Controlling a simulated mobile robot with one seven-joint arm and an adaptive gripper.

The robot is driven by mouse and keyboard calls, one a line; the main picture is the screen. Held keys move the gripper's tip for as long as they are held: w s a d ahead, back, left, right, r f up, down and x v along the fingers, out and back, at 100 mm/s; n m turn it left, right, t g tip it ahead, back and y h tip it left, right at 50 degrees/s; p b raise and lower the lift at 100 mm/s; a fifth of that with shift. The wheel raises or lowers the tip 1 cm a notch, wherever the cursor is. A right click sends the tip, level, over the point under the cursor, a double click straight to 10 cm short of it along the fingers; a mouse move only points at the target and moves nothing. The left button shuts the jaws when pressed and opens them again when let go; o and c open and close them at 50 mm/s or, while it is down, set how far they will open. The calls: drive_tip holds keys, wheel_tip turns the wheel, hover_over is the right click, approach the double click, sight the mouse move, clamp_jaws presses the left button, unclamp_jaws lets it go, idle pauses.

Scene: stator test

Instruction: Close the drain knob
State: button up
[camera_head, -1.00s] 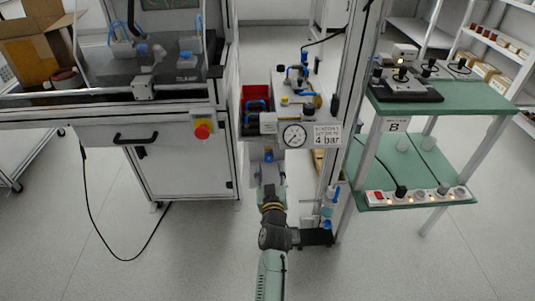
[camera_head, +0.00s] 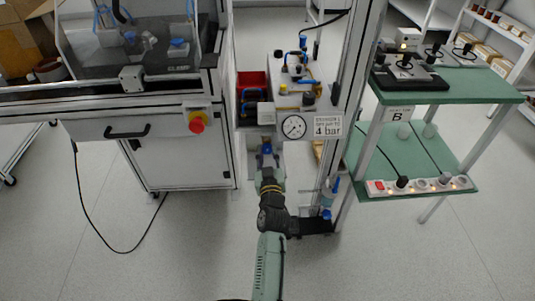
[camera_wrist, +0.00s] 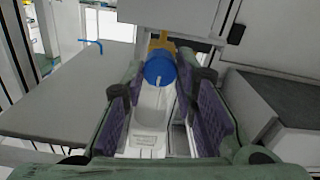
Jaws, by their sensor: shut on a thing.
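The drain knob is a blue round piece (camera_wrist: 158,66) with a white mark, in front of a yellow fitting (camera_wrist: 163,42) in the wrist view. My gripper (camera_wrist: 159,80) has its purple-padded fingers on both sides of the knob, shut on it at the tips. In the head view my gripper (camera_head: 268,166) reaches up under the pressure gauge (camera_head: 293,127), with a bit of blue (camera_head: 266,150) at its tips. Whether the knob is turned open or closed cannot be told.
A machine cabinet (camera_head: 185,160) stands close on the left. A metal frame post (camera_head: 352,100) and a green shelf cart (camera_head: 450,90) stand on the right. A red bin (camera_head: 251,79) sits behind the gauge. A black cable hangs down to the floor at left.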

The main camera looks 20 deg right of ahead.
clamp_jaws()
drive_tip(key=m, duration=0.4)
drive_tip(key=shift+r+p, duration=0.1)
drive_tip(key=shift+p, duration=0.25)
drive_tip(key=m+p, duration=0.1)
drive_tip(key=m, duration=0.2)
drive_tip(key=shift+d+m, duration=0.1)
drive_tip(key=shift+m, duration=0.2)
drive_tip(key=m+p, duration=0.1)
drive_tip(key=m, duration=0.4)
drive_tip(key=shift+p, duration=0.3)
drive_tip(key=shift+m+p, duration=0.7)
drive_tip(key=shift+m, duration=1.7)
drive_tip(key=o, duration=0.6)
unclamp_jaws()
